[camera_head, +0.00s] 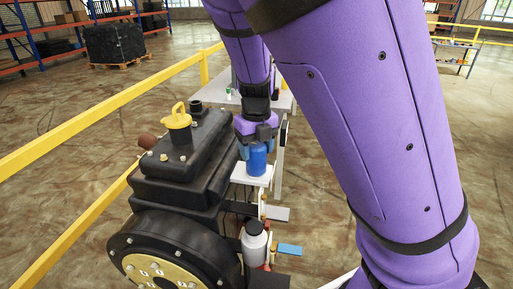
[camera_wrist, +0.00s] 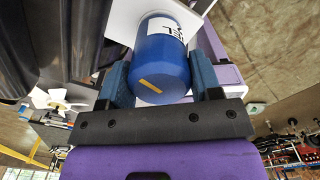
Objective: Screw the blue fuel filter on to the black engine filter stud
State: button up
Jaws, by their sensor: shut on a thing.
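The blue fuel filter (camera_head: 257,162) is a blue cylinder at the right side of the black engine (camera_head: 190,150). My gripper (camera_head: 257,150) is shut on it from above, one finger on each side. In the wrist view the filter (camera_wrist: 162,65) shows its rounded blue end, a yellow mark and part of a white label between the fingers (camera_wrist: 163,82). Its far end is at a white plate (camera_head: 250,178); I cannot tell whether it touches. The black engine filter stud cannot be made out in either view.
A yellow cap (camera_head: 179,118) tops the engine. A grey canister (camera_head: 255,242) and a blue lever (camera_head: 290,249) are on its near right side. A yellow railing (camera_head: 105,105) runs along the left. A grey table (camera_head: 283,98) stands behind. The floor to the right is open.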

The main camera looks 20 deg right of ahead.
jog(key=shift+s+f, duration=0.2)
jog(key=shift+s, duration=0.05)
jog(key=shift+m, duration=0.4)
jog(key=o, duration=1.2)
jog(key=shift+w, duration=0.1)
